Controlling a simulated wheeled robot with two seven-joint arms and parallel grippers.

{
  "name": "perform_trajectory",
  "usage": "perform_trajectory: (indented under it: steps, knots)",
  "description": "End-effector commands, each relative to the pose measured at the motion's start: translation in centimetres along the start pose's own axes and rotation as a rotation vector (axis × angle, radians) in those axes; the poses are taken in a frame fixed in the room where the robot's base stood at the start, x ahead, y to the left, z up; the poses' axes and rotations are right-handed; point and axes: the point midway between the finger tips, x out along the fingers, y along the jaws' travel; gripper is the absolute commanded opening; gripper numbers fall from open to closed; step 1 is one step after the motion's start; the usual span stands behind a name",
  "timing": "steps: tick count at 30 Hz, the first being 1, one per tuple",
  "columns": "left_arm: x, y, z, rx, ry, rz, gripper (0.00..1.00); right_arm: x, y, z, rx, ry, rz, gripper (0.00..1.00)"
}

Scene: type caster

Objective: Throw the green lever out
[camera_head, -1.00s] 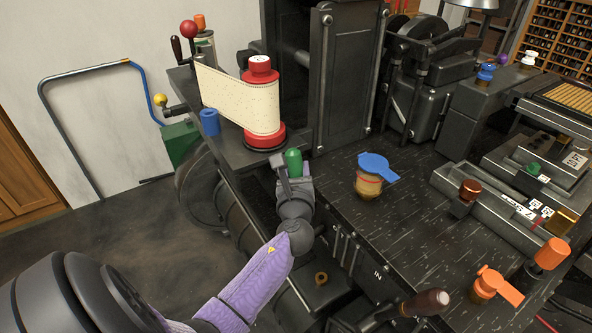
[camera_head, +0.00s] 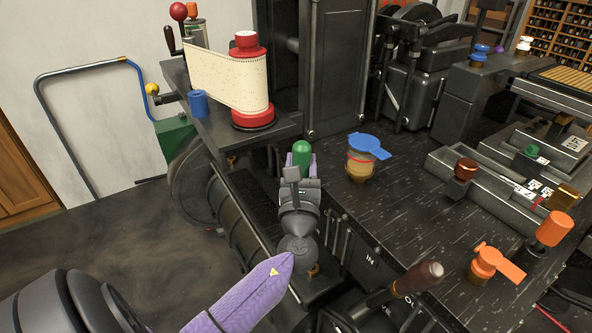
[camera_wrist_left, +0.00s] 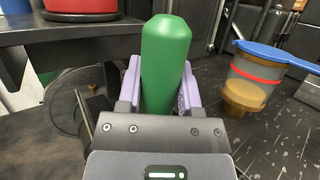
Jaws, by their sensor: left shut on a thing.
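The green lever (camera_head: 302,152) has a rounded, upright green grip, seen just below the paper spool at the near edge of the machine. My left gripper (camera_head: 301,168) is shut on it, with the green top standing out above the fingers. In the left wrist view the green lever (camera_wrist_left: 166,62) stands between the two purple fingers of my left gripper (camera_wrist_left: 160,88). The lever's lower part is hidden by the gripper. My right gripper is not in view.
A paper spool with red ends (camera_head: 251,115) stands on the shelf just behind. A jar with a blue lid (camera_head: 362,166) is on the dark deck to the right. Open floor lies left.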

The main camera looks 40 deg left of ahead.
Motion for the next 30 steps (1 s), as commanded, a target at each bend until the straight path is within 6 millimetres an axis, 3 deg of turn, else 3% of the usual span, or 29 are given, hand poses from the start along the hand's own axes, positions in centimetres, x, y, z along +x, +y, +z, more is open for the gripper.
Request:
perform_trajectory:
  steps: [3,12,30]
  knots:
    - [-1.4,-0.9,-0.5,0.042,-0.063,-0.015,0.00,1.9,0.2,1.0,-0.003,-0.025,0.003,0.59]
    - [-3.4,-2.2,-0.1,0.120,-0.185,-0.035,0.00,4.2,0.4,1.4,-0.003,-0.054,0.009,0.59]
    - [-4.1,-2.7,0.2,0.152,-0.227,-0.045,0.00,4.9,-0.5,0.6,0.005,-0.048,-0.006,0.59]
